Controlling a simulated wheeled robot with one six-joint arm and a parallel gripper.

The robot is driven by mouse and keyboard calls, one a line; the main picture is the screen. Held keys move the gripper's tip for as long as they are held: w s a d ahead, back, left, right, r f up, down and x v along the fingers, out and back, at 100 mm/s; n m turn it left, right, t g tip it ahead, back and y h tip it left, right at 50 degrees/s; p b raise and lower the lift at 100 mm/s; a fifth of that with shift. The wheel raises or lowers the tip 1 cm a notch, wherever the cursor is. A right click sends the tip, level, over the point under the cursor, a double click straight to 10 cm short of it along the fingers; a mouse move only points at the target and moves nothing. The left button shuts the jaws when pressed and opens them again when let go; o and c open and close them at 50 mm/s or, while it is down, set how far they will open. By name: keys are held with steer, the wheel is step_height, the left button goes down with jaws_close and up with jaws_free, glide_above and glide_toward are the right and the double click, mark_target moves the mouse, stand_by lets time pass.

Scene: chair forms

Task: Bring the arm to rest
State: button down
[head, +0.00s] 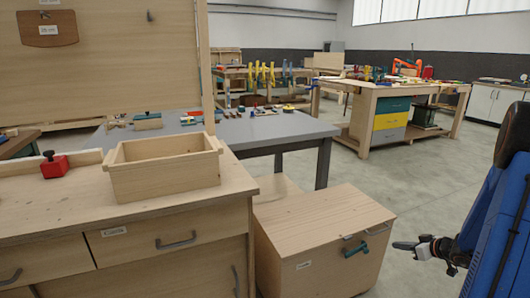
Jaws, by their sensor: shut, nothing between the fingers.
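My arm, blue with dark joints, shows at the right edge of the head view. My gripper (403,246) extends left from it at the lower right, over the open floor. Its dark fingers are together, with nothing held. It is apart from the wooden chest (320,245) to its left. The rest of the arm is cut off by the picture's edge.
A wooden workbench (150,210) with drawers stands at the left, with an open wooden box (165,178) and a red block (55,165) on it. A grey table (270,130) is behind. Grey floor (420,190) is clear between the chest and my arm.

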steer(key=s+a+r+g+y, duration=0.15)
steer(key=s+a+r, duration=0.3)
steer(key=a, duration=0.45)
steer(key=s+a+r+g, duration=0.2)
steer(key=s+a+r, duration=0.1)
steer(key=a+r, duration=0.4)
steer(key=s+a+r+g+y, duration=0.15)
steer(key=s+a+r, duration=0.25)
steer(key=a, duration=0.6)
steer(key=s+a+r+m+h, duration=0.2)
steer(key=s+r+h, duration=0.1)
steer(key=s, duration=0.8)
steer(key=s+a+r+m+h, duration=0.1)
steer(key=s+r+m+h, duration=0.1)
steer(key=s, duration=0.9)
steer(key=shift+s+a+r+h, duration=0.2)
steer(key=shift+a+r+h, duration=0.2)
steer(key=shift+r+h, duration=0.55)
